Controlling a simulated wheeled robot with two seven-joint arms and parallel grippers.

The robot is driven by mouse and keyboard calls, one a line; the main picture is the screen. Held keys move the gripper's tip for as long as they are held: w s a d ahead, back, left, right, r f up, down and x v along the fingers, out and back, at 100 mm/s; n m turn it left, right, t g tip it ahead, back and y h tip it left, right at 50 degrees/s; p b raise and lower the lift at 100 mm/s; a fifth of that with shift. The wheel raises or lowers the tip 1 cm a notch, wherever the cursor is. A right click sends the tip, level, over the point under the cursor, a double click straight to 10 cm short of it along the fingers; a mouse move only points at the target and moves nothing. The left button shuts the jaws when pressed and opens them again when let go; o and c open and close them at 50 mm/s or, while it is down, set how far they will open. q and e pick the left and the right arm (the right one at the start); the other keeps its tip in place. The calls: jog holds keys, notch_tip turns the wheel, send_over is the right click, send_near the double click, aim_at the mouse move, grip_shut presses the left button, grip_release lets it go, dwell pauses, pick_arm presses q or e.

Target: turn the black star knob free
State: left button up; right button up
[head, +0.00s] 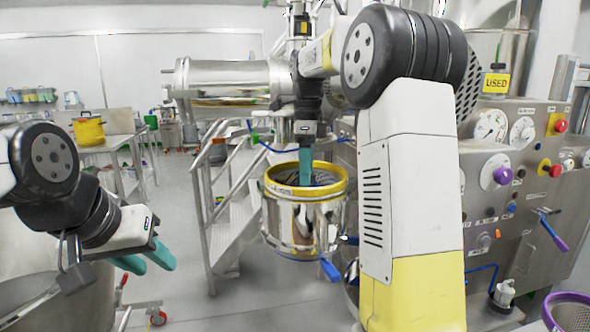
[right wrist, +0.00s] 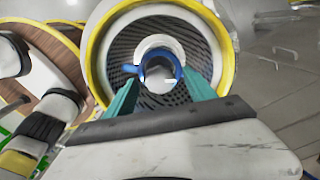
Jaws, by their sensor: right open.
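I cannot pick out a black star knob for certain in either view. My right gripper (head: 307,174) points down into the mouth of a steel vessel (head: 300,222) with a yellow rim. In the right wrist view its two teal fingers (right wrist: 160,84) are apart, with nothing clamped between them. Beyond the fingertips, inside the dark perforated bowl (right wrist: 122,52), is a white and blue round fitting (right wrist: 146,68). Whether the fingers touch it, I cannot tell. My left gripper (head: 147,262) hangs at the lower left, far from the vessel, its teal fingers apart and empty.
A control panel (head: 525,205) with gauges, coloured knobs and levers stands at the right. Metal steps (head: 225,210) rise behind the vessel. A horizontal steel cylinder (head: 225,80) is above it. A yellow pot (head: 89,131) stands on a back-left table. Open floor lies between.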

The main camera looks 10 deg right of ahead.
jog(key=shift+c, duration=0.4)
jog(key=c, duration=1.3)
